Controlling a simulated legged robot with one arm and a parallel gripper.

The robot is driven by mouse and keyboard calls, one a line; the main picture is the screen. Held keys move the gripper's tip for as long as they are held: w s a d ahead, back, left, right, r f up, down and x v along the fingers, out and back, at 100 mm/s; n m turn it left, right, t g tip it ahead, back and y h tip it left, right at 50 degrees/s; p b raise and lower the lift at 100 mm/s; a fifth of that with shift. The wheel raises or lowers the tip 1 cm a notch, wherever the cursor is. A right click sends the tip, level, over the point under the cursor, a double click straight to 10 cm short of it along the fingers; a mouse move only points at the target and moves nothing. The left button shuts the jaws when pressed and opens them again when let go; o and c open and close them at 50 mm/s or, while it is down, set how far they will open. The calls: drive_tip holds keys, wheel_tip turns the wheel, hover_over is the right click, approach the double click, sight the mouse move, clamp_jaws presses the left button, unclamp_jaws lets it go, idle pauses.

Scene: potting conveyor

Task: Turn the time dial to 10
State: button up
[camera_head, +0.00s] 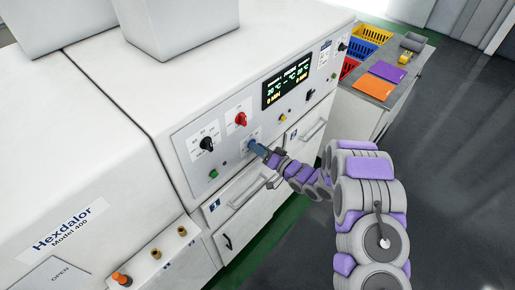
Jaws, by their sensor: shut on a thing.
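The white machine's control panel (215,135) carries several dials. A blue dial (254,146) sits low in the middle of the panel, and my gripper (265,153) is shut on it. Its pointer and most of its scale are hidden or too small to read, so I cannot tell its setting or whether its label says time. The dark display (287,80) above right shows green temperature figures and yellow minute figures that look like 0 MIN.
A red dial (241,119) and a black dial (206,144) sit close to the gripper, with a green button (213,174) lower left. Drawer handles (248,192) lie below. A side table (367,84) with coloured baskets stands at the right; grey floor is clear beyond.

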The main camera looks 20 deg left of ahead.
drive_tip(key=o, duration=0.6)
drive_tip(key=shift+w+d, duration=0.2)
drive_tip(key=o, duration=0.4)
drive_tip(key=shift+d, duration=0.2)
drive_tip(key=shift+o, duration=0.3)
drive_tip(key=shift+s, duration=0.1)
drive_tip(key=shift+a, duration=0.15)
drive_tip(key=v, duration=1.7)
drive_tip(key=shift+d, duration=0.3)
drive_tip(key=shift+f+b, duration=0.1)
drive_tip(key=shift+b, duration=0.2)
